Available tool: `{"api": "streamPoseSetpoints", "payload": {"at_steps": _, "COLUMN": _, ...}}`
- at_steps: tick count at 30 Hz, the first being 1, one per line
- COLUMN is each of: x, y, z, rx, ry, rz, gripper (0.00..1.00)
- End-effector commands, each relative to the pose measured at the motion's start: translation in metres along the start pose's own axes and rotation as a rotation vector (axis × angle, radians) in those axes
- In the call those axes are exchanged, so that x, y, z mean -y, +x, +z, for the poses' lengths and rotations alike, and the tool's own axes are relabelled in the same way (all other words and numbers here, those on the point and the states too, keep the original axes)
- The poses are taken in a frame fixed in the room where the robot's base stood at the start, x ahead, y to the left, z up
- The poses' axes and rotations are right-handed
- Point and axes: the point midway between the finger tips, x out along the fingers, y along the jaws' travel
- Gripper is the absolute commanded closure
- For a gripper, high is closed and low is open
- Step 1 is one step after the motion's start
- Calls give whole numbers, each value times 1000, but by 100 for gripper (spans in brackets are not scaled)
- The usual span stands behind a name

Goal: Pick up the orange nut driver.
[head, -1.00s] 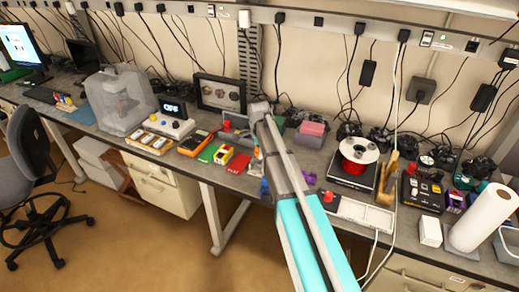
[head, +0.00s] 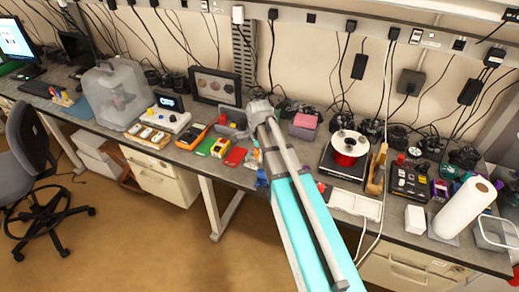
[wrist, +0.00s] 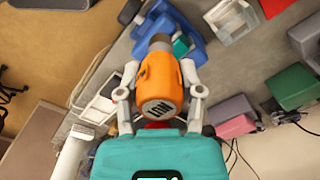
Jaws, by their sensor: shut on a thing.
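The orange nut driver (wrist: 160,82) is in the wrist view, its thick orange handle facing me with dark lettering on its end and a grey collar beyond. My gripper (wrist: 161,72) has one finger on each side of the handle and is shut on it. A blue object (wrist: 185,48) lies just past the collar; whether the driver touches it I cannot tell. In the head view my arm hides the driver and the fingers.
The bench is crowded. A red spool on a scale (head: 348,148), a white tray (head: 355,205) and a paper roll (head: 465,212) stand right of my arm. Bare benchtop shows along parts of the front edge.

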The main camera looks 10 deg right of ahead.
Motion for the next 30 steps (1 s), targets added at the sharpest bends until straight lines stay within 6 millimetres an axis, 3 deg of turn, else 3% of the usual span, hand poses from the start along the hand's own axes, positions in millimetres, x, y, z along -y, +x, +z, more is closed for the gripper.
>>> {"api": "streamPoseSetpoints", "payload": {"at_steps": 16, "x": 0, "y": 0, "z": 0, "rx": 0, "ry": 0, "rz": 0, "gripper": 100}}
{"api": "streamPoseSetpoints", "payload": {"at_steps": 17, "x": 0, "y": 0, "z": 0, "rx": 0, "ry": 0, "rz": 0, "gripper": 57}}
{"api": "streamPoseSetpoints", "payload": {"at_steps": 23, "x": 0, "y": 0, "z": 0, "rx": 0, "ry": 0, "rz": 0, "gripper": 93}}
{"api": "streamPoseSetpoints", "payload": {"at_steps": 30, "x": 0, "y": -4, "z": 0, "rx": 0, "ry": 0, "rz": 0, "gripper": 93}}
